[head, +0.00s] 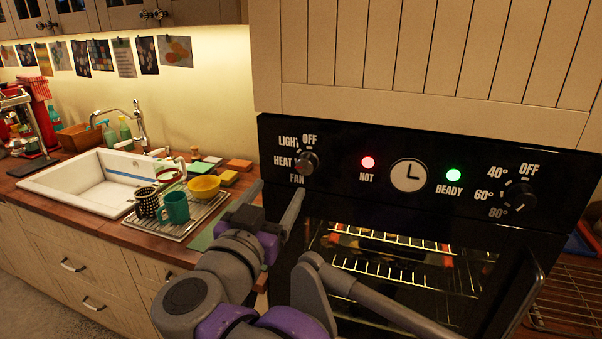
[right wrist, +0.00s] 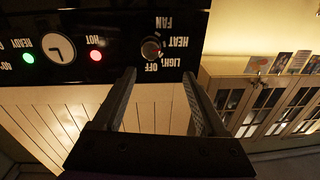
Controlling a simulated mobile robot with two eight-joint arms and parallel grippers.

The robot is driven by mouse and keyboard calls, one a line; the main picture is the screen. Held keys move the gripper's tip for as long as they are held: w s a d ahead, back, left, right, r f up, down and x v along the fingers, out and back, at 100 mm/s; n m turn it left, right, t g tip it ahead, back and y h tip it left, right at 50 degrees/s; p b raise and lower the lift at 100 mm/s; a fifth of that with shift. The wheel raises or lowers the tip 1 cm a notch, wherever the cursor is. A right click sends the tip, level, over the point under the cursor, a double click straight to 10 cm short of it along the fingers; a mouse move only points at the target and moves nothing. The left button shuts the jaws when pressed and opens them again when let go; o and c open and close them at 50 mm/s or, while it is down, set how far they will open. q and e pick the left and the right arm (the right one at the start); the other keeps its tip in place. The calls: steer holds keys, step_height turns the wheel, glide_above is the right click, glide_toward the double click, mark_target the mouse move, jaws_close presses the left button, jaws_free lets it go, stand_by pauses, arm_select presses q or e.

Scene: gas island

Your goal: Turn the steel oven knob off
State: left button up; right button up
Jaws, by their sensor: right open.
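The steel oven knob (head: 307,162) is a small round metallic knob at the left of the black oven panel (head: 330,185), ringed by the words OFF, LIGHT, HEAT and FAN. Its exact setting is too small to read. My right gripper (head: 278,188) is open and empty, just below the knob and apart from it. In the right wrist view, which is upside down, the knob (right wrist: 151,49) shows beyond and between the open fingers of the right gripper (right wrist: 158,75). My left gripper is not in view.
The red HOT lamp (head: 368,162) and green READY lamp (head: 453,175) are lit beside a clock dial (head: 409,175). A second, dark knob (head: 520,195) sits at the right. The oven interior glows. A drying rack (head: 180,232) with mugs stands on the counter at left.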

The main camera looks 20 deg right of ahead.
mark_target(304, 168)
steer(key=shift+g+h, duration=0.4)
steer(key=shift+g, duration=0.1)
steer(key=x, duration=0.7)
steer(key=d+p+x, duration=0.1)
steer(key=x, duration=0.2)
steer(key=shift+s+f, duration=0.1)
steer(key=shift+s, duration=0.05)
jaws_close()
